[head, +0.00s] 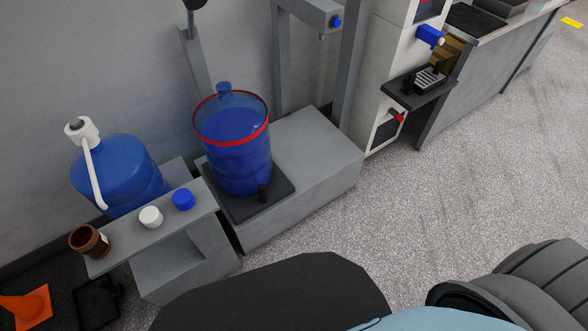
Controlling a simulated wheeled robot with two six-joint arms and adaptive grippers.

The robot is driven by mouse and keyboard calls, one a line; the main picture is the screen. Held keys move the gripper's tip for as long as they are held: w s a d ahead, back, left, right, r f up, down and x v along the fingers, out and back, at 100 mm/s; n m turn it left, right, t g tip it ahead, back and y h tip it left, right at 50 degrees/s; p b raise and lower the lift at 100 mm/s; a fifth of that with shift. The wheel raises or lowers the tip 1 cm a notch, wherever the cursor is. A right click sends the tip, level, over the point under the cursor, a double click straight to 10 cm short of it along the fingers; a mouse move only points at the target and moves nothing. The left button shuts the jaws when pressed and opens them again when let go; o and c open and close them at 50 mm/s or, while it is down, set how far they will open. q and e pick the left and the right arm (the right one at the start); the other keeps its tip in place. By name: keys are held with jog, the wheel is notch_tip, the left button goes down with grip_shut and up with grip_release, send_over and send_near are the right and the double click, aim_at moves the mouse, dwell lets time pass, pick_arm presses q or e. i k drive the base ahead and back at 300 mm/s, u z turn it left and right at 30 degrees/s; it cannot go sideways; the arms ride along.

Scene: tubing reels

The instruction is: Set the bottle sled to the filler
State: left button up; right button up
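The bottle sled (282,187) is a dark flat plate with a short black upright knob (264,194) near its front edge. It sits at the left end of a long grey bench (310,190). A large blue bottle (240,168) with a red ring stands upright on the sled. The filler (310,12) is a grey frame behind the bench, with a blue nozzle tip (336,22) on its overhanging arm, to the right of and apart from the bottle. Neither of my grippers is in view.
An orange cone (28,306) is at lower left. Right of the sled the bench top is clear.

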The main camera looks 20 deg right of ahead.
aim_at(240, 165)
jog(key=z, duration=1.15)
jog(key=i, duration=1.2)
jog(key=u, duration=2.15)
